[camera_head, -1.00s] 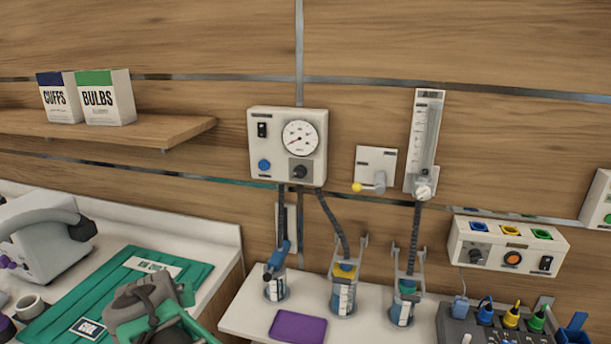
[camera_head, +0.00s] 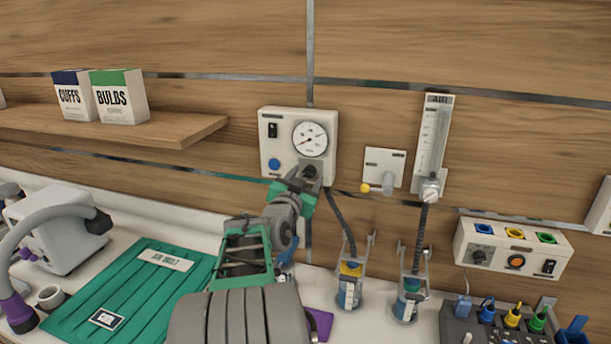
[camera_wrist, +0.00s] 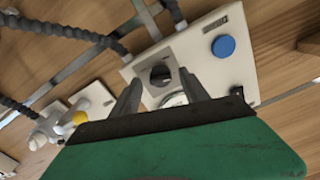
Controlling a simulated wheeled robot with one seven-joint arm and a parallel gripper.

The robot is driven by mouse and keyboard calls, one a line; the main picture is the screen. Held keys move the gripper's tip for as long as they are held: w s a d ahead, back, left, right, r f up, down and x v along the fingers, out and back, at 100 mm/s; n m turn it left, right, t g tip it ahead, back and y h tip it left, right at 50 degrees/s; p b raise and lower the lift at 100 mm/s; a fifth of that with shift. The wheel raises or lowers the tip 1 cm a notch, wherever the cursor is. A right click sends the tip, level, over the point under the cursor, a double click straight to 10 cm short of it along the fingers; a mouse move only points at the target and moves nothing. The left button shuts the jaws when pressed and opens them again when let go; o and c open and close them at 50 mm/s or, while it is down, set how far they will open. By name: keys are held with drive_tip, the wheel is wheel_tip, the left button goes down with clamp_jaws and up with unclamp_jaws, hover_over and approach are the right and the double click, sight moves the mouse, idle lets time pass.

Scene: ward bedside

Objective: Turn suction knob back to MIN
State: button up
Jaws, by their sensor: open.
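The suction knob is a dark round knob (camera_wrist: 161,75) on a white wall panel (camera_head: 266,140). In the wrist view its pale pointer line is small, and I cannot read its setting. The panel also has a round gauge (camera_head: 310,139), a rocker switch (camera_head: 272,130) and a blue button (camera_head: 274,165). My gripper (camera_head: 300,183) is at the panel's lower right, partly covering the knob in the head view. In the wrist view my open gripper (camera_wrist: 160,80) has one finger on each side of the knob. Contact cannot be told. The gauge is mostly hidden there.
A yellow-tipped wall outlet (camera_head: 376,174) and an air flowmeter (camera_head: 431,145) are to the right. Hoses and jars (camera_head: 349,288) hang below. A shelf (camera_head: 170,131) with two boxes is at left. Another panel (camera_head: 512,247) with a knob is at right.

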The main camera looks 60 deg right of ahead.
drive_tip(key=shift+c, duration=0.2)
clamp_jaws()
idle(0.3)
